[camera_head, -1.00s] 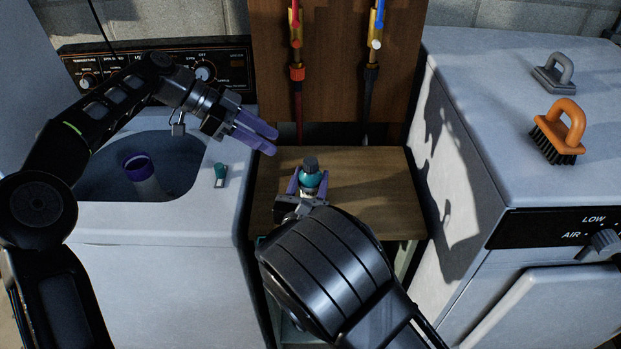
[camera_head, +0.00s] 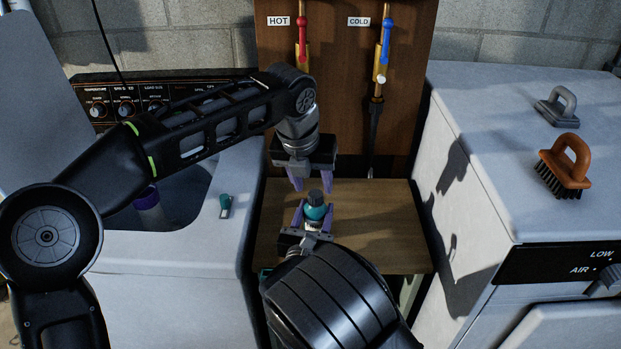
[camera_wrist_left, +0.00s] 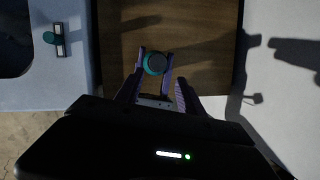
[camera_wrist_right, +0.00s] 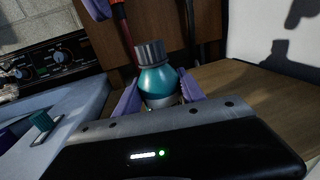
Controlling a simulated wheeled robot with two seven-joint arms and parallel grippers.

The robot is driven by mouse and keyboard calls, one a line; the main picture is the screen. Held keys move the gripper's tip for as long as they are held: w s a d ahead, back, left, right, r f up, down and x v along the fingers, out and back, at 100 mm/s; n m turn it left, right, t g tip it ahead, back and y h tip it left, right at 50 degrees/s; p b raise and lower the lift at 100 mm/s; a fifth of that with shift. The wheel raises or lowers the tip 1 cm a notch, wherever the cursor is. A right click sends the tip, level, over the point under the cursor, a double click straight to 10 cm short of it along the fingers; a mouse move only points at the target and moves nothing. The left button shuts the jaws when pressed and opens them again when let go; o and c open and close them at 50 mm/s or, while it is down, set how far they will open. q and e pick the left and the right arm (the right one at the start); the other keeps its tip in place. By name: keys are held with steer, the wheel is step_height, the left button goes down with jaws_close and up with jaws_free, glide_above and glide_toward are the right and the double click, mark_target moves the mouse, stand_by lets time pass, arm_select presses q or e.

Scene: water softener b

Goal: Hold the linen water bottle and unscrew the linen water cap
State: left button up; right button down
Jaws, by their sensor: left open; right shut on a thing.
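The linen water bottle (camera_head: 315,212) is a small teal bottle, upright over the wooden table. Its dark grey ribbed cap (camera_head: 315,195) is on top; the cap also shows in the right wrist view (camera_wrist_right: 150,53). My right gripper (camera_head: 313,218) is shut on the bottle's lower body, with a purple finger on each side. My left gripper (camera_head: 312,184) is open and empty, pointing down just above and behind the cap.
The wooden table (camera_head: 390,225) stands between the washer (camera_head: 190,255) and the white dryer (camera_head: 490,160). The washer's tub is open. An orange brush (camera_head: 566,160) and a grey brush (camera_head: 557,105) sit on the dryer. Hot and cold valves are on the back board.

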mark_target(318, 195)
arm_select(q)
steer(key=shift+w+a+m, duration=0.2)
steer(key=shift+w+m, duration=0.2)
steer(key=shift+m, duration=0.7)
steer(key=shift+f, duration=0.1)
steer(key=shift+x, duration=2.35)
steer(key=shift+c, duration=0.2)
jaws_close()
steer(key=n+y, duration=0.1)
steer(key=n, duration=0.3)
steer(key=d+n+y, duration=0.1)
steer(key=n, duration=0.1)
steer(key=shift+n+t+y, duration=0.3)
steer(key=shift+n, duration=0.1)
steer(key=n+y, duration=0.1)
steer(key=n, duration=0.2)
steer(key=shift+d, duration=0.2)
steer(key=n+g+y, duration=0.1)
steer(key=n, duration=0.3)
steer(key=shift+w+a, duration=0.1)
